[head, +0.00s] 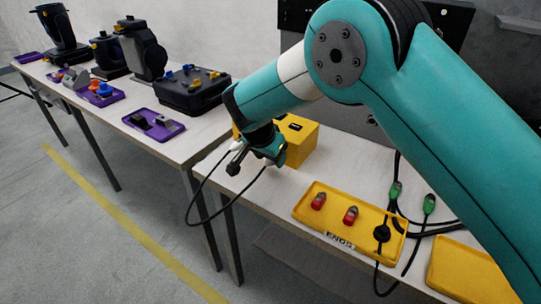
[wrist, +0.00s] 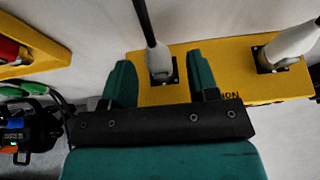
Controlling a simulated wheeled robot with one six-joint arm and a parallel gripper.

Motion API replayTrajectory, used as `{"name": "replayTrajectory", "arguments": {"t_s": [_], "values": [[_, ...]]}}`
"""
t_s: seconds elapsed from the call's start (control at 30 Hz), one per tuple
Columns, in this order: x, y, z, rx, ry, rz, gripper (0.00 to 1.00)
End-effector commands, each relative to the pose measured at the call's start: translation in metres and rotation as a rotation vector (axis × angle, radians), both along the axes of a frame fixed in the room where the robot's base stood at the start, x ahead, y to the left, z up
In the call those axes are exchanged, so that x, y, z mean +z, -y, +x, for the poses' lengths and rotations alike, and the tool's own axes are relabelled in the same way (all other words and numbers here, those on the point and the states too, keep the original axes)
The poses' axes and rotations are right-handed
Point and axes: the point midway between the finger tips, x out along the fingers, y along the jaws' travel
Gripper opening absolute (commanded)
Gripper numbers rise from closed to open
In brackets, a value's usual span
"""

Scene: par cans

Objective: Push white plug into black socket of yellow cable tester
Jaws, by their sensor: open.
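The yellow cable tester (head: 303,148) stands on the bench, partly behind my gripper (head: 266,152) in the head view. In the wrist view the tester (wrist: 220,62) shows two black sockets. A white plug (wrist: 159,62) with a black cable sits at the left socket (wrist: 173,78), between the teal fingers of my gripper (wrist: 162,82). The fingers are apart, one on each side of it. Another white plug (wrist: 288,42) sits at the right socket (wrist: 268,66). I cannot tell how deep either plug sits.
A yellow tray (head: 330,225) with red-ended connectors lies right of the tester, with green connectors (head: 394,190) and black cables behind it. A black cable loop (head: 205,220) hangs over the bench's front edge. Purple trays and a black case (head: 190,92) stand on the left bench.

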Motion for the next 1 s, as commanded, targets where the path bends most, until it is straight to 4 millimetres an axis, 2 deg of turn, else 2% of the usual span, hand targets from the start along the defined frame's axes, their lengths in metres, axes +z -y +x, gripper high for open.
{"name": "replayTrajectory", "arguments": {"t_s": [0.17, 0.6, 0.73, 0.87, 1.0], "values": [[0.022, -0.007, -0.007, 0.002, 0.004, 0.003, 0.54], [0.121, -0.033, -0.043, 0.002, 0.003, 0.003, 0.54], [0.142, -0.038, -0.051, 0.002, 0.003, 0.002, 0.54], [0.153, -0.041, -0.055, 0.001, 0.002, 0.001, 0.54], [0.168, -0.028, -0.058, 0.052, -0.022, 0.002, 0.54]]}}
